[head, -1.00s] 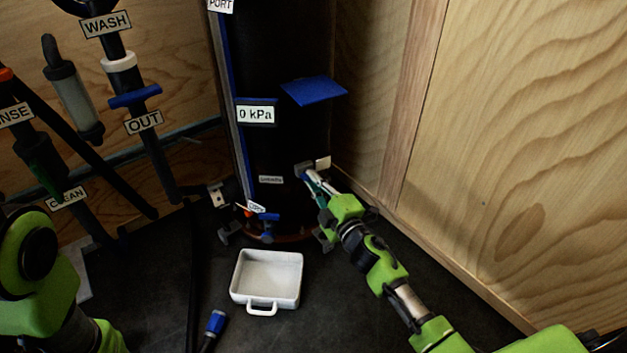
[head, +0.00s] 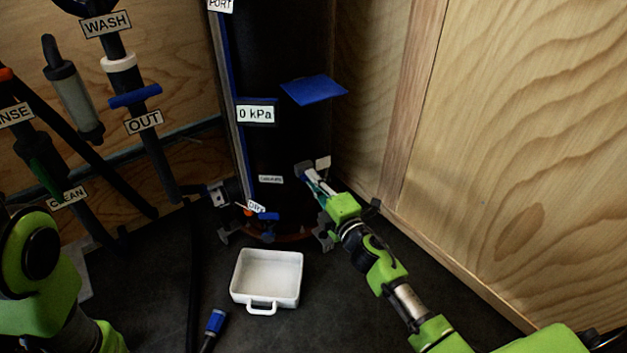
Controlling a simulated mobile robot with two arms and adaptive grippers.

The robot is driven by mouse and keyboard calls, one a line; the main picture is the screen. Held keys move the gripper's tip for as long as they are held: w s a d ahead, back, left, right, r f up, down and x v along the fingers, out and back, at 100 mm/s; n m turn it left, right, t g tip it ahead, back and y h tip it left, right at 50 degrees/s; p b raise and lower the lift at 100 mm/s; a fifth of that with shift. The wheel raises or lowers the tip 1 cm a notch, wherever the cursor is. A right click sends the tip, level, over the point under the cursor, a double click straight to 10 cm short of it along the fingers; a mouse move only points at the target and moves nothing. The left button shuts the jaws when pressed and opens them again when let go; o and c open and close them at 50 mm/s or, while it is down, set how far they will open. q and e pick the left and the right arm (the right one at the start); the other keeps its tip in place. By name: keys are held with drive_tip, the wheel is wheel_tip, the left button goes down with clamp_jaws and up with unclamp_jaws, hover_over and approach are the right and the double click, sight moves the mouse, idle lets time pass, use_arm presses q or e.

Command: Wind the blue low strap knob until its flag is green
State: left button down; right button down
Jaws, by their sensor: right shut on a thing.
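The black filter cylinder (head: 285,150) stands upright in the corner. My right gripper (head: 309,176) reaches its lower right side from the right. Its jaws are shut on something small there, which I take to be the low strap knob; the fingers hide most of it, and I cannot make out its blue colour. I cannot see a green flag there. My left arm (head: 40,270) shows at the lower left, and its gripper is out of view.
A white tray with a handle (head: 267,279) lies on the dark floor before the cylinder. A blue-ended hose (head: 215,322) lies nearer. A blue plate (head: 314,90) juts from the cylinder above my right gripper. Labelled pipes (head: 150,150) stand left; a wooden wall (head: 500,150) closes the right.

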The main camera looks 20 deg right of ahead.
drive_tip(key=c, duration=2.2)
unclamp_jaws()
drive_tip(key=shift+o, duration=0.2)
drive_tip(key=s+d, duration=0.2)
drive_tip(key=s, duration=1)
